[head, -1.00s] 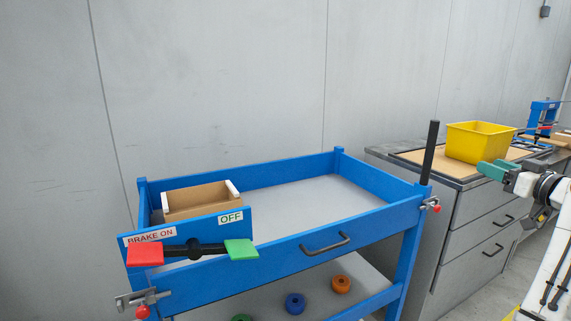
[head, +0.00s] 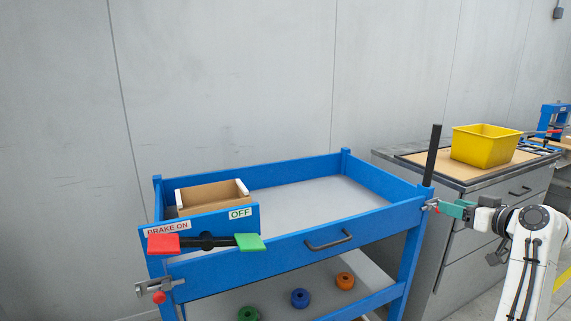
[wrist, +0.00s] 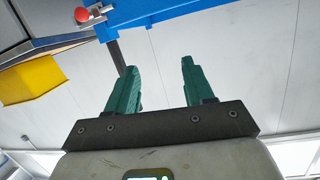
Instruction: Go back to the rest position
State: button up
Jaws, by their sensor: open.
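My gripper (head: 452,208) has green fingers. In the head view it is at the right corner of the blue cart (head: 283,254), close to the metal latch with a red knob (head: 436,208). I cannot tell from there whether it touches the latch. In the wrist view the gripper (wrist: 160,68) is open, its two fingers well apart with nothing between them. The latch's red knob (wrist: 82,15) shows there beyond the fingers, at the upper left.
A black upright post (head: 433,155) rises at the cart's right corner. A yellow bin (head: 485,147) stands on the grey cabinet (head: 487,215) behind. A red-and-green brake bar (head: 207,242) crosses the cart's front left. Colored rings (head: 300,298) lie on the lower shelf.

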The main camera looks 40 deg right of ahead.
jog(key=w+a+f+n+g+y+p, duration=0.1)
jog(key=w+a+f+g+y+p, duration=0.1)
jog(key=a+f, duration=0.55)
jog(key=w+a+f+g+y+p, duration=0.15)
jog(key=a+f, duration=0.25)
jog(key=a, duration=0.6)
jog(key=w+a+f+n+g+y+p, duration=0.1)
jog(key=w+a+f+g+y, duration=0.15)
jog(key=a+f, duration=0.5)
jog(key=s+a+f+n+g+p, duration=0.1)
jog(key=s+a+f+g+p, duration=0.15)
jog(key=a, duration=0.55)
jog(key=s+a+f+g+p, duration=0.1)
jog(key=s+a+g, duration=0.1)
jog(key=s+a, duration=0.35)
jog(key=s+a+n+g+p, duration=0.1)
jog(key=s+a+g, duration=0.2)
jog(key=s+a, duration=0.5)
jog(key=shift+s+f+n+h, duration=0.3)
jog(key=shift+s+n, duration=0.1)
jog(key=shift+s, duration=0.3)
